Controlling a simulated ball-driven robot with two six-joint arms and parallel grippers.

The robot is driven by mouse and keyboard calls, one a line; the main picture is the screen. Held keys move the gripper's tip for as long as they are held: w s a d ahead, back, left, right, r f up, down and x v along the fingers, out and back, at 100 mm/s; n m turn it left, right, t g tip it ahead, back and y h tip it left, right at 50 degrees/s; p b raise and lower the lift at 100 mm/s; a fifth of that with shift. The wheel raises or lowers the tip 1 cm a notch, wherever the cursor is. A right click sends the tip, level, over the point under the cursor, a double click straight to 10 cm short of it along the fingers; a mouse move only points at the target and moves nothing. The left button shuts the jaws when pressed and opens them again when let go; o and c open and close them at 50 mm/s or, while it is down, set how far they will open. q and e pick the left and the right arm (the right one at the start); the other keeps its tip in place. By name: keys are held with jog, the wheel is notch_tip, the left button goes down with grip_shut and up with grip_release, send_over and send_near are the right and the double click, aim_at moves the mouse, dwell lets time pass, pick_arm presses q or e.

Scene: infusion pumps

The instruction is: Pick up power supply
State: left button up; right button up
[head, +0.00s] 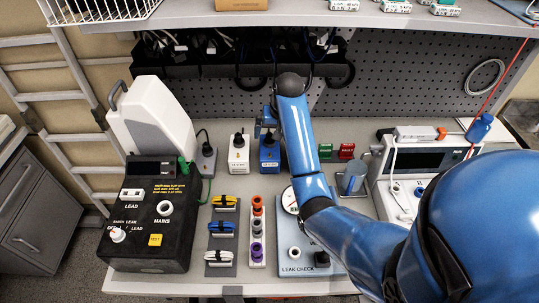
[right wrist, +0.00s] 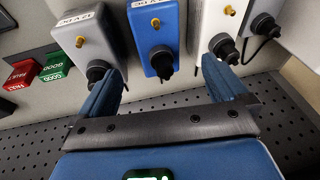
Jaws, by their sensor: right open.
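Several box-shaped power supplies with black plugs stand in a row on the bench. In the head view I see a grey one (head: 206,163), a white one (head: 239,155) and a blue one (head: 269,157). The right wrist view shows them upside down: grey (right wrist: 88,35), blue (right wrist: 155,28), white (right wrist: 213,22) and another grey (right wrist: 268,14). My right gripper (right wrist: 162,70) is open and empty. Its two blue fingers stand either side of the blue one's black plug end, apart from its body. In the head view my arm hides part of this area. My left gripper is not in view.
Green (head: 325,151) and red (head: 346,151) blocks lie right of my arm.

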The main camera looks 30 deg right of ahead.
aim_at(272, 144)
jog(key=x, duration=0.4)
jog(key=shift+d+f, duration=0.1)
jog(key=shift+f, duration=0.1)
jog(key=shift+w+f+p, duration=0.2)
jog(key=shift+f+p, duration=0.1)
jog(key=shift+f, duration=0.15)
jog(key=shift+w+f, duration=0.1)
jog(key=shift+f, duration=0.4)
jog(key=p+x, duration=0.1)
jog(key=x, duration=0.2)
jog(key=shift+w+d, duration=0.1)
jog(key=shift+d, duration=0.05)
jog(key=shift+w+f, duration=0.15)
jog(key=shift+f, duration=0.45)
jog(key=shift+c, duration=0.3)
jog(key=shift+r, duration=0.15)
jog(key=c, duration=1.5)
